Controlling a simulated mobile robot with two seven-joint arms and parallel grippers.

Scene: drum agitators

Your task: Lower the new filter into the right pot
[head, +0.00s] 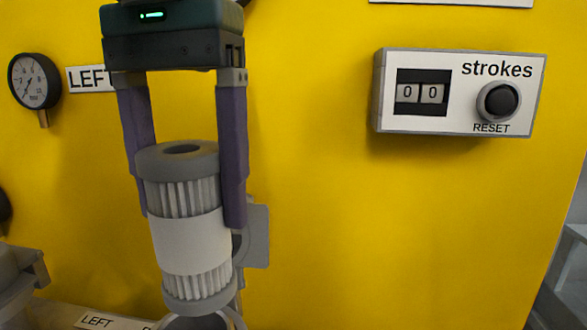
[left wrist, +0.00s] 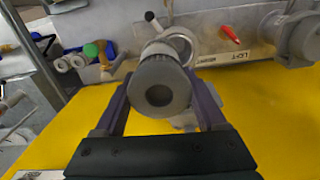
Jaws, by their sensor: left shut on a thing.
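My left gripper (head: 188,218) has its two purple fingers shut on the new filter (head: 190,240), a pleated grey cylinder with a white band and a holed top cap. The filter hangs nearly upright, leaning slightly, in front of the yellow panel. Just below it, a grey rim (head: 236,318), apparently the right pot's, shows at the bottom edge of the head view. In the left wrist view the filter's cap (left wrist: 160,95) partly covers the round pot opening (left wrist: 180,42). I cannot tell whether the filter's lower end is inside the rim. My right gripper is not in view.
A grey plate (head: 258,237) stands just behind and right of the filter. A strokes counter (head: 455,92) reads 00 on the panel; a gauge (head: 35,80) is at left. A grey housing (head: 15,275) stands lower left. A red lever (left wrist: 231,34) shows beyond the filter.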

